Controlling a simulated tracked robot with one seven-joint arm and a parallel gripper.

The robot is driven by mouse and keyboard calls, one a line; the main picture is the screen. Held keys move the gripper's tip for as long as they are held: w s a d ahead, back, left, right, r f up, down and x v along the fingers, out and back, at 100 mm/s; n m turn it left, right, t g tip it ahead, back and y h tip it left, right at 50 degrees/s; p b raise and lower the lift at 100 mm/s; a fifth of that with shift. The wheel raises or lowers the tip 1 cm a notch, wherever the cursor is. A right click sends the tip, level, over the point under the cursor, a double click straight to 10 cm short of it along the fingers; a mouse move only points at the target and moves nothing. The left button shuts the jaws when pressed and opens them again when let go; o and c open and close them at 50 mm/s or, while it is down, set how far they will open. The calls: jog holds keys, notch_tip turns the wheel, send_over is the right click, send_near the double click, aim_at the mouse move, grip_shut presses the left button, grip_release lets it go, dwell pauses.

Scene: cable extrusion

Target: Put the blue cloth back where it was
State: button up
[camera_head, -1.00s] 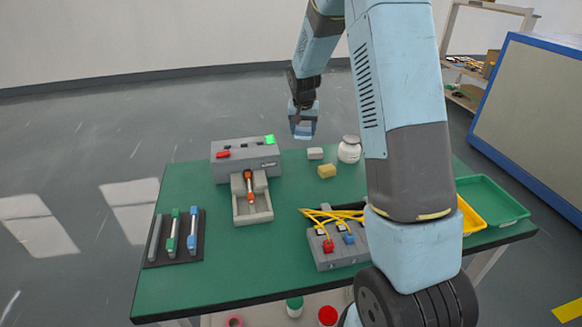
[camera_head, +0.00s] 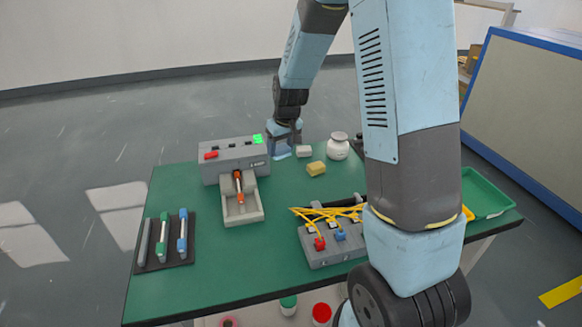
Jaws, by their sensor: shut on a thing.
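My gripper (camera_head: 284,138) is low at the far edge of the green table, just right of the grey machine. It is shut on the blue cloth (camera_head: 281,153), a small pale-blue patch below the fingers at table height. The cloth is mostly hidden, and I cannot tell whether it touches the table top. A white block (camera_head: 304,151) lies just to the right of it.
The grey machine (camera_head: 235,160) with a green light stands close on the left. A yellow sponge (camera_head: 316,168) and a white jar (camera_head: 338,147) stand to the right. A grey box with yellow cables (camera_head: 333,243) is nearer.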

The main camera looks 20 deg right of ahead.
jog(key=shift+s+a+n, duration=0.25)
jog(key=shift+s+n, duration=0.25)
jog(key=shift+s, duration=0.3)
jog(key=w+d+f, duration=0.1)
jog(key=w+f, duration=0.2)
jog(key=w, duration=0.1)
jog(key=w+d+f, duration=0.2)
jog(key=w+f, duration=0.1)
jog(key=w, duration=0.1)
jog(key=w+d+f, duration=0.2)
jog(key=w+f, duration=0.1)
jog(key=w, duration=0.1)
jog(key=shift+w+d+f, duration=0.1)
jog(key=shift+f, duration=0.15)
jog(key=shift+w+d+f, duration=0.15)
jog(key=shift+w+f, duration=0.1)
jog(key=shift+f, duration=0.25)
notch_tip(320, 180, down, 3)
jog(key=shift+r, duration=0.15)
jog(key=o, duration=1)
